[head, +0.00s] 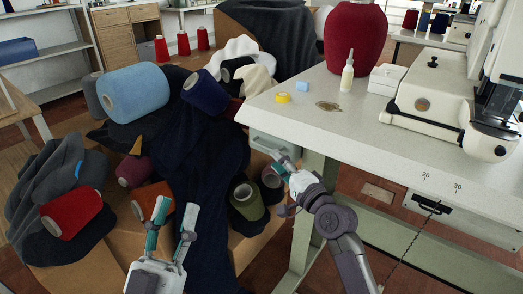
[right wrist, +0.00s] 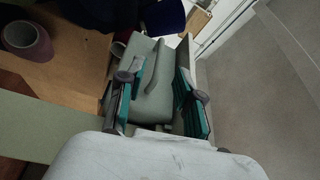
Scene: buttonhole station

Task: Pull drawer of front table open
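The white-topped table (head: 330,125) has a small grey-green drawer (head: 272,146) under its near left end. In the right wrist view the drawer (right wrist: 135,62) shows a raised, bar-like handle (right wrist: 158,68). My right gripper (head: 284,163) is at the drawer front. In the right wrist view its fingers (right wrist: 160,85) are spread on either side of the handle, with gaps visible; contact cannot be told. How far the drawer stands out is unclear. My left gripper (head: 174,217) is open and empty, in front of the dark cloth at lower left.
A pale sewing machine (head: 430,103), glue bottle (head: 347,74) and yellow tape (head: 283,98) stand on the tabletop. Yarn cones, including a blue one (head: 135,92), and dark cloth (head: 190,160) crowd the left. A green table leg (head: 304,215) stands near my right arm.

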